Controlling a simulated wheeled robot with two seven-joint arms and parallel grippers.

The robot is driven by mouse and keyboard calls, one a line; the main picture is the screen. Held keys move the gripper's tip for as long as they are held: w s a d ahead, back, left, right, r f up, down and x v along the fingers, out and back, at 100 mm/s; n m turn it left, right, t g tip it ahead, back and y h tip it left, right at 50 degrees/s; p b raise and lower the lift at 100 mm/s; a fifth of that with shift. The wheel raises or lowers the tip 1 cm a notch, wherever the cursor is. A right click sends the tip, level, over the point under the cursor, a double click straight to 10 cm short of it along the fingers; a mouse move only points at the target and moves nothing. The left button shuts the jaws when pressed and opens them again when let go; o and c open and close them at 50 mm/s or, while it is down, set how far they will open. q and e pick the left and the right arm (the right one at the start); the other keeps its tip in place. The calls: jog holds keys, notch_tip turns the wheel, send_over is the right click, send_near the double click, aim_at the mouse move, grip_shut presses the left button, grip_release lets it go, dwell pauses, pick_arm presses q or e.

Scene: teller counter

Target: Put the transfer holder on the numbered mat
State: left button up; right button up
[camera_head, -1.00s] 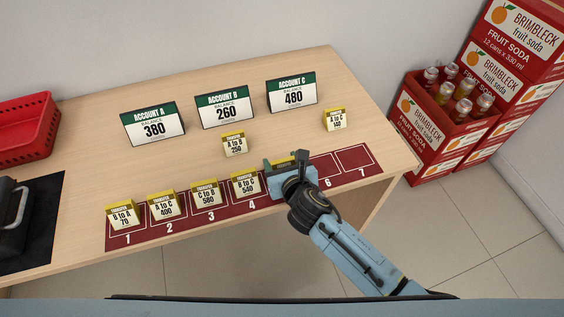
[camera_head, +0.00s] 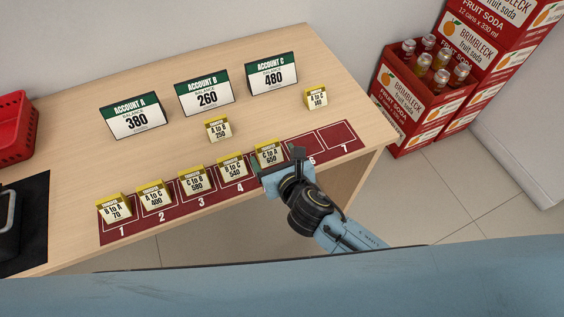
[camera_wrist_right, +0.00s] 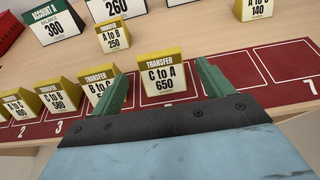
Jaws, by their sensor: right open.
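The red numbered mat (camera_head: 307,158) runs along the front of the counter, with squares marked 1 to 7. Yellow-topped transfer holders stand on squares 1 to 5; the one on 5 is "C to A 650" (camera_head: 268,153), seen large in the right wrist view (camera_wrist_right: 161,78). Squares 6 and 7 are bare. Two holders stand off the mat: "A to B 250" (camera_head: 218,130) and "A to C 140" (camera_head: 316,97). My right gripper (camera_wrist_right: 160,85) is open, its green fingers on either side of the "C to A 650" holder. My left gripper is out of view.
Signs for Account A (camera_head: 137,116), Account B (camera_head: 205,97) and Account C (camera_head: 272,75) stand behind the holders. A red basket (camera_head: 17,130) and a dark mat (camera_head: 28,235) are at the left. Soda crates (camera_head: 410,110) stand on the floor at the right.

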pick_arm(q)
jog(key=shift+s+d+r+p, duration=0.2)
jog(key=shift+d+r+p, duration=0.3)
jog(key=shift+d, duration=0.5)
pick_arm(e)
jog(key=v, duration=0.5)
jog(key=shift+s+r, duration=0.1)
jog(key=shift+s, duration=0.05)
